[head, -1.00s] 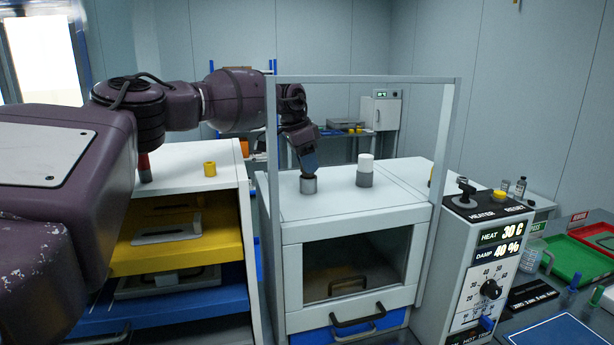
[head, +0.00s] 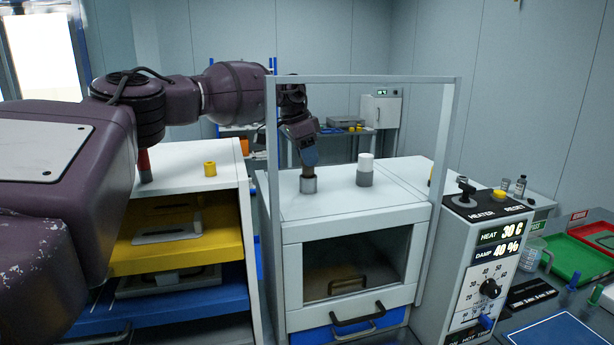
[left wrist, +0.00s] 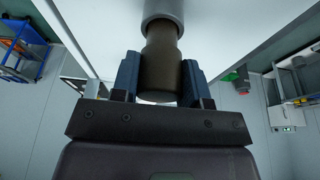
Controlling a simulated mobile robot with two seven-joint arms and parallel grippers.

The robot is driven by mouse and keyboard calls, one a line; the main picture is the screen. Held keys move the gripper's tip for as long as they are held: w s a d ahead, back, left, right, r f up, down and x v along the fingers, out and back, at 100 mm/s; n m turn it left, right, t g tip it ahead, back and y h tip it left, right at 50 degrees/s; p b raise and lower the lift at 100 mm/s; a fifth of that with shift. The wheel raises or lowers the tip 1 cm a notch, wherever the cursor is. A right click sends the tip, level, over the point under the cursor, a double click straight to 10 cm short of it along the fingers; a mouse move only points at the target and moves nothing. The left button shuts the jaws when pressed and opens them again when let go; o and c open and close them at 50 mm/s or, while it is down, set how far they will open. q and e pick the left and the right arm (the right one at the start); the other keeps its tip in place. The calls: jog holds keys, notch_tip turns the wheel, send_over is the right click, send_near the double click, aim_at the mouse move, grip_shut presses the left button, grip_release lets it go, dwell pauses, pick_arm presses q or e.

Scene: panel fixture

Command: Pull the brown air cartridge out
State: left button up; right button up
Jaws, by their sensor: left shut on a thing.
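The brown air cartridge (head: 308,171) stands upright at the grey round socket (head: 308,185) on top of the white cabinet (head: 335,202). My left gripper (head: 309,158) is above the socket and shut on the cartridge. In the left wrist view the two blue fingers (left wrist: 162,75) press on both sides of the cartridge (left wrist: 162,68). Its narrower end is at the mouth of the grey socket (left wrist: 163,10), and the socket hides whatever is inside it. My right gripper does not show.
A white cartridge (head: 366,161) stands in a second grey socket close by on the right. The heater panel (head: 485,265) is at the right.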

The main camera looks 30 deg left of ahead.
pick_arm(q)
jog(key=shift+r, duration=1.2)
dwell(0.5)
jog(key=shift+r, duration=2.35)
jog(key=shift+r, duration=0.1)
notch_tip(320, 180, up, 7)
jog(key=shift+r, duration=0.15)
